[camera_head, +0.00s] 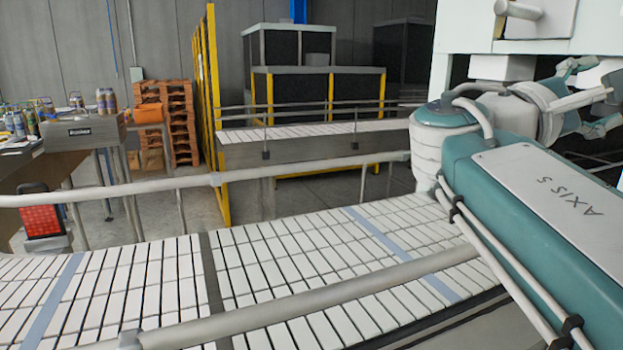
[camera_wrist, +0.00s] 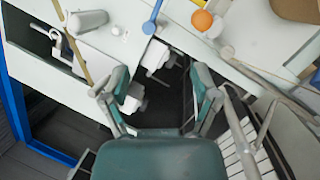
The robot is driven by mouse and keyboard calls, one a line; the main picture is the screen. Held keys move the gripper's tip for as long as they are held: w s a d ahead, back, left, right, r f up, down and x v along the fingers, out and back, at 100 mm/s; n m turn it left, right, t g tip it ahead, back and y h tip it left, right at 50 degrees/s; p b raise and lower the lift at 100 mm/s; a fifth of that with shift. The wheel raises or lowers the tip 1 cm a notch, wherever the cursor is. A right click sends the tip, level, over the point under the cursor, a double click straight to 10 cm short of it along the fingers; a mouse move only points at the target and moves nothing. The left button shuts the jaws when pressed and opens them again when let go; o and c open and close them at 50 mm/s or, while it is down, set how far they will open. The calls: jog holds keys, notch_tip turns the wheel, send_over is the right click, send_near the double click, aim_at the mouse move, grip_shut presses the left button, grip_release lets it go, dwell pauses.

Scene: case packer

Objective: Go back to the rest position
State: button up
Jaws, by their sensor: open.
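My gripper (camera_wrist: 163,88) shows in the wrist view with its two fingers spread wide apart. Nothing is held between them; a dark gap and white machine parts lie behind. In the head view my teal arm crosses the right side, above the near conveyor (camera_head: 290,255). The wrist and gripper end reach toward the white machine (camera_head: 470,40) at the upper right; the fingertips are hard to make out there. The wrist view looks at pale machine panels with a white cylindrical handle (camera_wrist: 87,22), a blue lever (camera_wrist: 151,22) and an orange knob (camera_wrist: 202,20).
Guard rails (camera_head: 110,192) run along both sides of the slatted conveyor. A bench (camera_head: 84,133) with several cans stands at left, near a red box (camera_head: 41,220). A yellow fence (camera_head: 208,90) and stacked pallets (camera_head: 178,120) stand behind. A blue frame (camera_wrist: 50,152) edges the wrist view.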

jog(key=s+a+f+m+y, duration=0.15)
jog(key=f+y, duration=0.45)
jog(key=f, duration=0.7)
jog(key=s+a+f+m+y, duration=0.15)
jog(key=f+y, duration=0.45)
jog(key=f, duration=0.8)
jog(key=s+a+f+m+y, duration=0.5)
jog(key=a+f+y, duration=0.3)
jog(key=a+f, duration=0.3)
notch_tip(320, 180, down, 2)
jog(key=shift+s+f+t, duration=0.1)
jog(key=shift+s+t, duration=0.3)
jog(key=shift+s, duration=0.15)
